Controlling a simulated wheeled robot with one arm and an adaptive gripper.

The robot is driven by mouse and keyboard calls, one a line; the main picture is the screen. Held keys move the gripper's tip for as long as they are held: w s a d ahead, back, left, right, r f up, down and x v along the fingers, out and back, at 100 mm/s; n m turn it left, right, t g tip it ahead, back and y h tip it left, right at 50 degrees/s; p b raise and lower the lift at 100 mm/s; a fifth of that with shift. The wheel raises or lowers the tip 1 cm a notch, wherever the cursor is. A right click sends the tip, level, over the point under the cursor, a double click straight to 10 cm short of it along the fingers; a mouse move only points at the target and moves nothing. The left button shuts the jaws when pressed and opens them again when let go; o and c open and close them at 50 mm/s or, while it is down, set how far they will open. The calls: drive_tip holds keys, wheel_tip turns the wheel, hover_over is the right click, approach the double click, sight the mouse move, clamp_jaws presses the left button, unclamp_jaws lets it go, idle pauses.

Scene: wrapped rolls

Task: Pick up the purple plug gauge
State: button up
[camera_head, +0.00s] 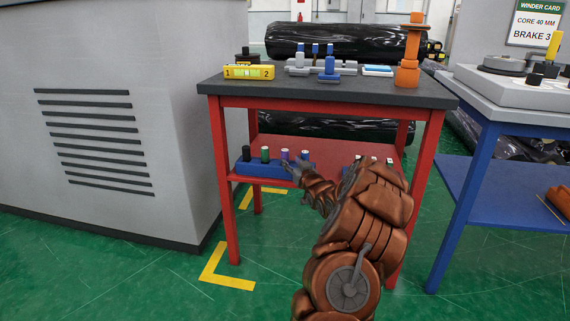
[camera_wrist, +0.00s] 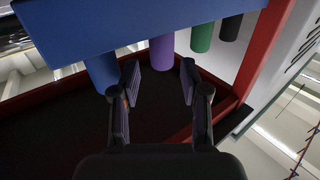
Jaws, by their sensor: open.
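The purple plug gauge (camera_head: 285,155) stands in a blue rack (camera_head: 255,169) on the red table's lower shelf, between a green gauge (camera_head: 265,154) and a blue gauge (camera_head: 305,155). The wrist view shows the scene upside down, with the purple gauge (camera_wrist: 162,50) pointing down from the rack (camera_wrist: 110,24). My gripper (camera_wrist: 159,76) is open, its fingers spread either side of the purple gauge's line, with the tips close to its end. No contact shows. In the head view my gripper (camera_head: 292,170) is at the rack's front, small and partly hidden by my arm.
A black gauge (camera_head: 246,151) stands at the rack's left end. More capped items (camera_head: 374,160) stand on the shelf to the right, partly behind my arm. The tabletop (camera_head: 330,86) overhangs the shelf, and a red leg (camera_head: 225,180) stands left of the rack.

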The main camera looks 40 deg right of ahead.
sight(287, 156)
drive_tip(key=shift+r+b+x, duration=0.2)
drive_tip(key=shift+b+x, duration=1.1)
drive_tip(key=shift+x, duration=1.35)
drive_tip(key=shift+a, duration=0.15)
drive_tip(key=c, duration=0.8)
drive_tip(key=shift+c, duration=0.2)
